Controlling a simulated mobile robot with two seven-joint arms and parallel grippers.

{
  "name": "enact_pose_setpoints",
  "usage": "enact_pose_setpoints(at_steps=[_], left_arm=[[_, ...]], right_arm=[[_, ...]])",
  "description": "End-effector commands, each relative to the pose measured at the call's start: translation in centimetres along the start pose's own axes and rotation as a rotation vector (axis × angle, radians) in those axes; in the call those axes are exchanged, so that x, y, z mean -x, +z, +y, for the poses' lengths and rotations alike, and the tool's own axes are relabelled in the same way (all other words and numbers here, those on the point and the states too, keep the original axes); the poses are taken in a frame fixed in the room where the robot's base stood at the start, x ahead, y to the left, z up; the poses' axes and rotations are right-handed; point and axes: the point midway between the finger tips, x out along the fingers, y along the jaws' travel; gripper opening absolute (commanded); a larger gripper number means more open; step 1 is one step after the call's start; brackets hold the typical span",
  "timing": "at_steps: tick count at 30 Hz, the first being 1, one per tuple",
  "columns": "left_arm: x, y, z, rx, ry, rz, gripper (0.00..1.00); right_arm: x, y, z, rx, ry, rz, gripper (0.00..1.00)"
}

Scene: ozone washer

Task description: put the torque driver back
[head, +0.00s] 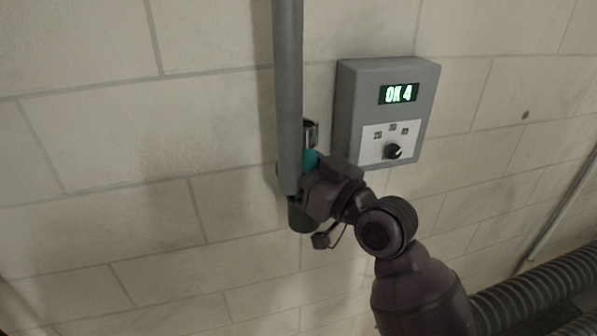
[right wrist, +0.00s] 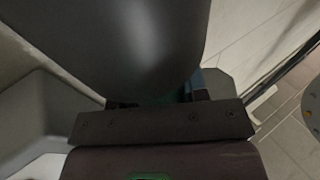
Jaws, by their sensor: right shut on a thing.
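The torque driver, with a teal body (head: 310,159), is upright against the wall, partly behind a grey vertical pipe. A dark rounded end (head: 301,218) shows below my right gripper. My right gripper (head: 306,186) comes in from the right and is shut on the driver; the pipe covers part of its jaws. A small metal piece (head: 312,131) shows just above the teal part; I cannot tell whether it touches the driver. In the right wrist view, a bit of teal (right wrist: 184,93) shows past a large dark grey shape (right wrist: 135,40). My left gripper is not in view.
The grey pipe (head: 288,80) hangs down in front of the gripper. A grey wall box (head: 347,110) with a knob (head: 392,151) and a display (head: 398,94) reading "OK 4" is close at the right. A ribbed hose (head: 540,290) runs at the lower right. The wall at left is bare.

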Motion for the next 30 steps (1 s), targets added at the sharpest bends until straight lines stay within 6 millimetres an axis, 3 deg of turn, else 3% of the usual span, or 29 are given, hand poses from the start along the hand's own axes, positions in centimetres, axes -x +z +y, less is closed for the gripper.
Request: enact_pose_setpoints(at_steps=[3,14,15,19,30], left_arm=[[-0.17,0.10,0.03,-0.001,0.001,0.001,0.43],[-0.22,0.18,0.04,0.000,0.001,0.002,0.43],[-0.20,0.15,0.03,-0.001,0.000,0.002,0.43],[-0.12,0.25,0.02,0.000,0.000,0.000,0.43],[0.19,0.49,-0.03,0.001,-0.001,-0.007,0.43]], right_arm=[[0.18,1.00,-0.06,-0.002,-0.001,0.002,0.00],[0.21,1.24,-0.05,0.000,-0.001,0.002,0.00],[0.20,1.28,-0.05,-0.001,-0.001,0.001,0.45],[0.20,1.24,-0.04,-0.001,0.000,0.001,0.65],[0.34,0.97,0.00,0.000,0.000,0.000,0.66]])
